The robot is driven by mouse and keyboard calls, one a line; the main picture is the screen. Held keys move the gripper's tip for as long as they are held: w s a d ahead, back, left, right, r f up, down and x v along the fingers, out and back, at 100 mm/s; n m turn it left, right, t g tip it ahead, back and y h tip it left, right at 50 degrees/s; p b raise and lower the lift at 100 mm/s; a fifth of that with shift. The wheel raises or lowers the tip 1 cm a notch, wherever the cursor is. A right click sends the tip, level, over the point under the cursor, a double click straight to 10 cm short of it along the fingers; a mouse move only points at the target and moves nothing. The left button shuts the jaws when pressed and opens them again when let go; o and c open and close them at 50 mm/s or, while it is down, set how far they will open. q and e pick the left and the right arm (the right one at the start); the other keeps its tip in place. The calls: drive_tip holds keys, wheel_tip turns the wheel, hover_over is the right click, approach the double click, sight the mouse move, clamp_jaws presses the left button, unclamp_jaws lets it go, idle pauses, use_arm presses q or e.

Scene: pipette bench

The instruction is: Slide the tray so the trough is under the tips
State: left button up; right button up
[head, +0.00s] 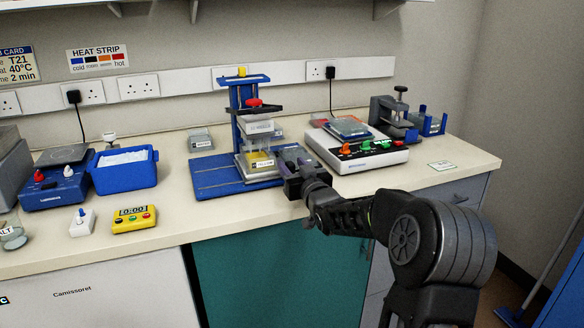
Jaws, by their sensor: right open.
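The blue pipette stand (237,112) stands on a wide blue base (207,181) in the middle of the bench. A pale block (258,127) hangs from its head; the tips under it are too small to make out. Below sits the pale tray (246,172), carrying the yellow trough (260,160) at its front. A clear piece stands behind the trough. I cannot tell exactly how trough and tips line up. My right gripper (291,166) is open at the right side of the tray, close to it; contact cannot be told. My left gripper is not in view.
A white heater unit (372,155) with coloured knobs stands close on the right, behind my right arm. A blue tub (125,172) and a yellow timer (134,219) are on the left. The bench front before the blue base is clear.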

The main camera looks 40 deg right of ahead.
drive_tip(key=v, duration=0.8)
drive_tip(key=shift+w+b, duration=0.1)
drive_tip(key=shift+b, duration=0.3)
drive_tip(key=shift+f, duration=0.1)
